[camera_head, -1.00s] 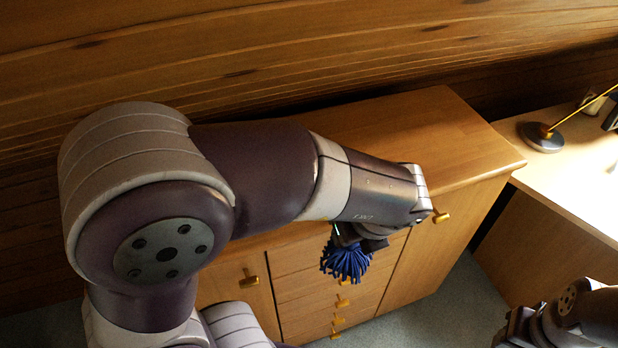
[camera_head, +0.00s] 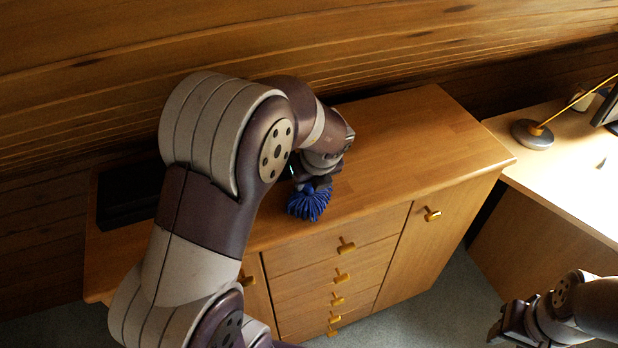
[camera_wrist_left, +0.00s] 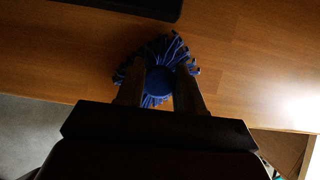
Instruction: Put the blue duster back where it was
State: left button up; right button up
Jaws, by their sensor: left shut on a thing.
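The blue duster (camera_head: 310,203) has a head of stringy blue strands. In the head view it shows below my left gripper (camera_head: 313,183), over the front part of the cabinet top. In the left wrist view the duster (camera_wrist_left: 160,82) sits between the two fingers of my left gripper (camera_wrist_left: 160,88), which is shut on it. Whether the strands touch the cabinet top I cannot tell. My right gripper (camera_head: 505,325) is at the lower right, away from the cabinet; its jaw opening is not clear.
The wooden cabinet (camera_head: 425,130) has drawers and brass knobs. A dark flat box (camera_head: 128,193) lies on its left end, partly behind my left arm. The cabinet top's right part is clear. A desk (camera_head: 570,165) with a lamp (camera_head: 533,133) stands at right.

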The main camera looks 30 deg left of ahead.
aim_at(314, 203)
pick_arm(q)
jog(key=shift+s+f, duration=0.1)
jog(key=o, duration=1)
jog(key=shift+o, duration=0.2)
jog(key=p+v, duration=0.1)
jog(key=v, duration=0.6)
jog(key=shift+r, duration=0.4)
jog(key=shift+d, duration=0.15)
